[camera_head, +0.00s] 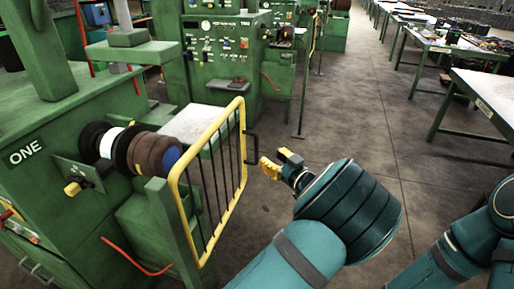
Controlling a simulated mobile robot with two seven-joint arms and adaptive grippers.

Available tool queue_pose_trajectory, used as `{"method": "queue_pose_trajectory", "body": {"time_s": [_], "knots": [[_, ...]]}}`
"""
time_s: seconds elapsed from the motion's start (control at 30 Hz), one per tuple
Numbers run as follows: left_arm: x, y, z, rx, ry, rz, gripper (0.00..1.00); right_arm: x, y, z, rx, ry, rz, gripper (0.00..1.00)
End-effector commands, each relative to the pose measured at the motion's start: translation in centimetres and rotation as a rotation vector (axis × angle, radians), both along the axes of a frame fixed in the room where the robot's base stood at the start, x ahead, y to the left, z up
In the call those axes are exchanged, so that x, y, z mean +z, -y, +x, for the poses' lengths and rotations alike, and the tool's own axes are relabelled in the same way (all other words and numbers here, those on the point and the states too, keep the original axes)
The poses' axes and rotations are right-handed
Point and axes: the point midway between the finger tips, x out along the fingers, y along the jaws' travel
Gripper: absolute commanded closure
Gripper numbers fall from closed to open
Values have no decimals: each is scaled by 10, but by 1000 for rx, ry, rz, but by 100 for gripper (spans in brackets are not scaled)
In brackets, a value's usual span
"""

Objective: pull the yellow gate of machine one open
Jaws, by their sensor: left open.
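The yellow gate (177,181) of machine one (60,120) stands in the left half of the head view. It is a yellow tube frame with thin dark bars, beside the machine's spindle of black, white and brown rolls. A dark handle (254,146) sticks out from its right-hand edge. My left gripper (279,163), with yellow fingertips, is just to the right of and slightly below the handle. It is open and appears apart from the handle, with nothing in it. My right gripper is out of view.
A second green machine (225,50) stands behind the gate. Green worktables (490,95) line the right side. The concrete floor (345,110) between them is clear. A red hose (137,262) hangs below the rolls.

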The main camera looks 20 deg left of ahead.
Motion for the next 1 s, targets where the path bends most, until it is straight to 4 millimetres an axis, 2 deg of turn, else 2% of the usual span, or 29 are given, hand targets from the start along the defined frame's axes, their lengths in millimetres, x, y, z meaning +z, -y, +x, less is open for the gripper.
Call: {"method": "queue_pose_trajectory", "body": {"time_s": [0.2,0.4,0.6,0.87,0.9,0.97,1.0], "knots": [[-2,-36,25,2,-1,1,57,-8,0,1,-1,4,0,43],[-1,-58,41,0,0,1,57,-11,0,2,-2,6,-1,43],[-1,-67,48,-1,0,0,57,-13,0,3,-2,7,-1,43],[0,-67,48,-1,-1,-1,57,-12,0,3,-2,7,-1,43],[0,-67,48,-1,-1,-1,61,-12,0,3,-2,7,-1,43],[0,-67,48,-1,-1,-1,82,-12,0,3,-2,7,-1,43],[0,-67,48,-1,-1,-1,96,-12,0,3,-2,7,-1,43]]}}
